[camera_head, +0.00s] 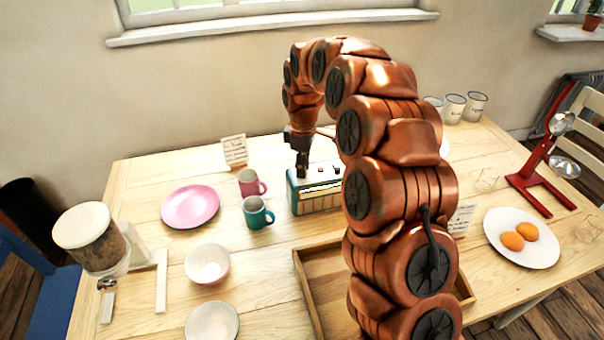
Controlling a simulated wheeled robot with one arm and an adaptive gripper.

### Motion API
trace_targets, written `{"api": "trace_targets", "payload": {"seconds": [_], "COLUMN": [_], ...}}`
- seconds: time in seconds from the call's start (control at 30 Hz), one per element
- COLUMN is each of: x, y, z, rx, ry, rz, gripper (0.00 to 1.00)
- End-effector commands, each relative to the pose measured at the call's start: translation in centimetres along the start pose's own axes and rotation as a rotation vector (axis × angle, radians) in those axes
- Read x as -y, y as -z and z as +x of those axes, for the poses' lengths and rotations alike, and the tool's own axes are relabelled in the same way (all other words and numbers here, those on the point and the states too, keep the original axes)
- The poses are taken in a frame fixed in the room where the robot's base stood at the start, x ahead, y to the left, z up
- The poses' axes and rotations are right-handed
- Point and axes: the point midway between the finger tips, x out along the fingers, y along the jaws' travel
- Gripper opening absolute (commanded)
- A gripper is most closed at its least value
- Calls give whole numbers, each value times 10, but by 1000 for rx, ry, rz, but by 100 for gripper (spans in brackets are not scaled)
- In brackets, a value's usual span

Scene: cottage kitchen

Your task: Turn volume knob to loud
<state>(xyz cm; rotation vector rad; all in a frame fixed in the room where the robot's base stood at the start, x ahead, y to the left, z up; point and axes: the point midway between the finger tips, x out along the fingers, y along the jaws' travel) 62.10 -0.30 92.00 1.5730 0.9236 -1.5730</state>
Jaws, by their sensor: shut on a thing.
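A teal and cream radio (306,203) stands on the wooden table, with a pale dial strip along its front. My gripper (301,174) points down from above onto the left part of the radio's top. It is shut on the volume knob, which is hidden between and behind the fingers. A small red button or knob (320,170) shows on the radio's top to the right of my gripper. My copper-coloured arm hides the right end of the radio. Which way the knob points cannot be seen.
A pink mug (249,183) and a teal mug (256,213) stand close left of the radio. A small card (234,151) stands behind. A wooden tray (303,285) lies in front. A white plate with eggs (505,250) and a red stand (538,172) are at right.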

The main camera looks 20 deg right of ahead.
Motion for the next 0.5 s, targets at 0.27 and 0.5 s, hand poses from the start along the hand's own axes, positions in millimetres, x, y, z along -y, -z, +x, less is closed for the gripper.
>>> {"api": "trace_targets", "payload": {"seconds": [0.27,0.5], "x": [-1,-1], "y": [-1,0], "z": [3,3], "rx": [0,-1], "ry": [-2,-3], "rz": [264,492], "gripper": [0,0]}}
